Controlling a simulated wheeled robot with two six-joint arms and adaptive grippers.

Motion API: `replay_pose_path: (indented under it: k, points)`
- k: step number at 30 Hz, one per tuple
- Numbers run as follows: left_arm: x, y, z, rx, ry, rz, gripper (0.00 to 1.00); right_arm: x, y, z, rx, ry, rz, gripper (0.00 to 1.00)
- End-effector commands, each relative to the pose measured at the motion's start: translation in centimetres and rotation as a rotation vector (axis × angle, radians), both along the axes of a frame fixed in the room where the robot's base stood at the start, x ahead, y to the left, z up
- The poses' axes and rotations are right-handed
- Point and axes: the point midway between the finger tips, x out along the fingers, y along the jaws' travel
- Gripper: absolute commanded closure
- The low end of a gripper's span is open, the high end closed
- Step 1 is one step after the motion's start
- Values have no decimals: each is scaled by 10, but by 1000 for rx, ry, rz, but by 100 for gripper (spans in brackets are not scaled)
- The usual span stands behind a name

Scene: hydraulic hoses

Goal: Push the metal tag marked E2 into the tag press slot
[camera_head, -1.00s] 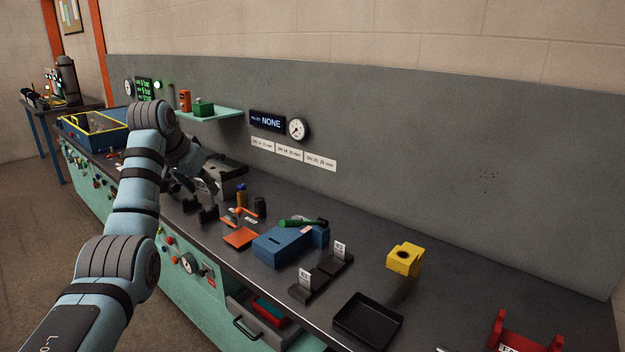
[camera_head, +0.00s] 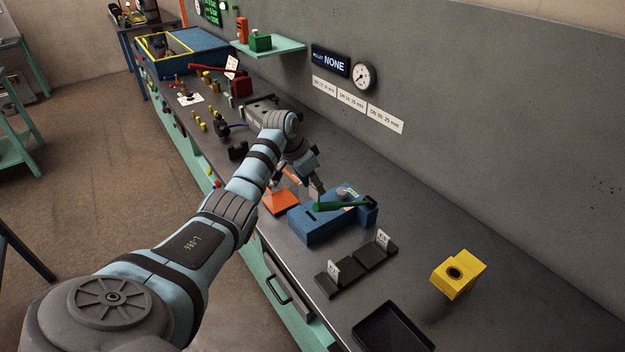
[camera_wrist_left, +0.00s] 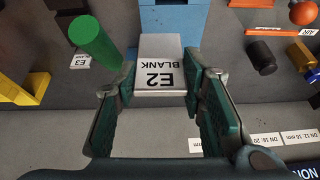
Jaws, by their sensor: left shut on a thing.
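My left gripper (camera_head: 316,188) hangs over the blue tag press (camera_head: 318,230), near its green lever (camera_head: 345,204). In the left wrist view the left gripper (camera_wrist_left: 160,84) is shut on the metal tag marked E2 (camera_wrist_left: 160,64), holding its sides between green-padded fingers. The tag reads "E2 BLANK", upside down in that view. Its far end meets the blue press (camera_wrist_left: 172,18) in the picture; whether it touches is unclear. A dark slot (camera_head: 309,214) shows in the press top, and the tag is not clearly visible in the head view. My right gripper is out of view.
Two tags stand in black holders (camera_head: 348,279) in front of the press. A yellow block with a hole (camera_head: 459,273) and a black tray (camera_head: 390,328) are to the right. An orange plate (camera_head: 280,201) lies left of the press. The grey wall stands behind.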

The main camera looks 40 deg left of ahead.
Motion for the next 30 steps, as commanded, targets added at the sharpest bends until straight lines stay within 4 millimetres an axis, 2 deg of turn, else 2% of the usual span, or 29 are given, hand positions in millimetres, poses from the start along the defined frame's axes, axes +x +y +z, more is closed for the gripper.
replay_pose_path:
  k: [3,7,11,16,20,27,30]
  points:
    - [-2,3,-7,-1,1,3,91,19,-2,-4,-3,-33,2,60]
    - [-3,2,-22,-1,3,4,91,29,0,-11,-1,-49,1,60]
    - [-4,2,-39,-2,2,2,91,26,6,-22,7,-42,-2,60]
    - [-2,2,-57,-2,5,3,91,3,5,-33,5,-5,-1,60]
    - [-3,3,-60,-2,5,4,91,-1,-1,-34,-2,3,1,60]
    - [-3,3,-59,-2,5,4,91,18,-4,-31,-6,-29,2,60]
    - [-3,3,-59,-2,5,4,91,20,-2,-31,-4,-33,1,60]
